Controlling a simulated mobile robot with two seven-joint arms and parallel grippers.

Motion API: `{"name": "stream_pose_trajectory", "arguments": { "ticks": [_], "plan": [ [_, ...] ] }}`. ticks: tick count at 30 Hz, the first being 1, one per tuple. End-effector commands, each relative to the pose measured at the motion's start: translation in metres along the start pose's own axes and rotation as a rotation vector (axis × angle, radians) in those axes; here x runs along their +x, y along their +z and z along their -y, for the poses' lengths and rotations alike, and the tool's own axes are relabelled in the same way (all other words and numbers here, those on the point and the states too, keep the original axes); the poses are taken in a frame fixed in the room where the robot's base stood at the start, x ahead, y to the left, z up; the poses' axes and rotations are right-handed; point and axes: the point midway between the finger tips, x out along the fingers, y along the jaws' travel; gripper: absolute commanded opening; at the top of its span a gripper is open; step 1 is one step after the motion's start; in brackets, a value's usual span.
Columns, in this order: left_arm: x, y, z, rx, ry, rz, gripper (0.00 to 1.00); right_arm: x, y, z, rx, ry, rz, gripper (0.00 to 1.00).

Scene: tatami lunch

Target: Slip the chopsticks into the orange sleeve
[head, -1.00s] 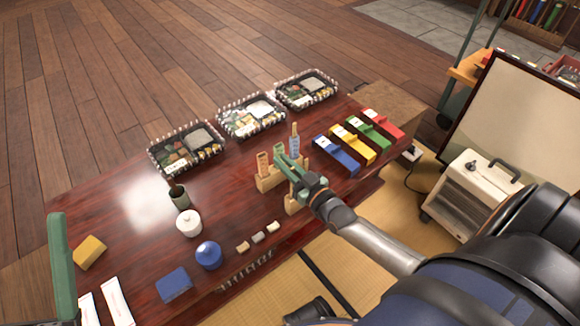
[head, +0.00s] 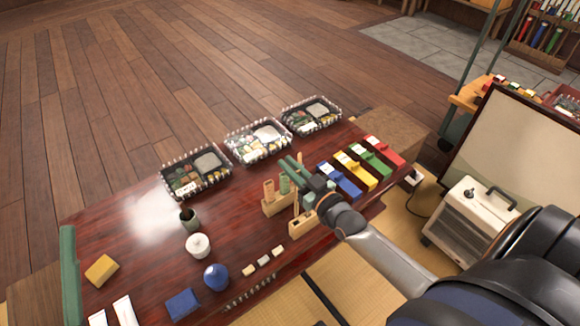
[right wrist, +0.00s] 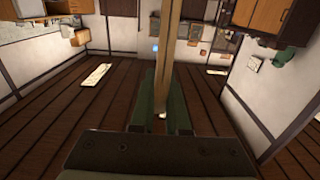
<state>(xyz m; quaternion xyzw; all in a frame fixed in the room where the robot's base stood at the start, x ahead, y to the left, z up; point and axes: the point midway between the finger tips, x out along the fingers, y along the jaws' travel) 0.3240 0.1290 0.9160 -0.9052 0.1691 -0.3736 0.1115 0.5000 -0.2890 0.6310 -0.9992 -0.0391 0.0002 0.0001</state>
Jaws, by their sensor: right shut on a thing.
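My right gripper (head: 294,168) is shut on the pale wooden chopsticks (right wrist: 168,50), which stand between its green fingers in the right wrist view. In the head view the gripper is above the table, close to a wooden rack. The orange sleeve (head: 268,188) stands upright at the left end of that rack, left of the gripper, with a green sleeve (head: 284,184) beside it. The gripper hides the rack's right part. The chopsticks' lower ends are hard to make out.
A wooden block (head: 303,224) stands in front of the rack. Blue (head: 338,181), yellow, green and red boxes lie to the right. Several bento trays (head: 196,172) line the far edge. A dark cup (head: 189,219), white pot (head: 198,245) and blue pot (head: 215,277) stand to the left.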

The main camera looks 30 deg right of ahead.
Motion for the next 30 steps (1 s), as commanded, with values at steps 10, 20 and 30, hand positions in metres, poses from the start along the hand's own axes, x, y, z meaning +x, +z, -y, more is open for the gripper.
{"name": "stream_pose_trajectory", "arguments": {
  "ticks": [10,20,30],
  "plan": [
    [-0.001,0.021,0.000,-0.024,-0.007,0.097,1.00,0.000,-0.008,0.000,0.000,0.000,0.000,0.00],
    [-0.004,0.040,0.000,-0.046,-0.013,0.187,1.00,0.000,-0.014,0.000,0.000,0.000,-0.001,0.00],
    [-0.010,0.060,-0.001,-0.069,-0.019,0.279,1.00,0.000,-0.021,0.000,-0.001,0.000,-0.001,0.00]
  ]
}}
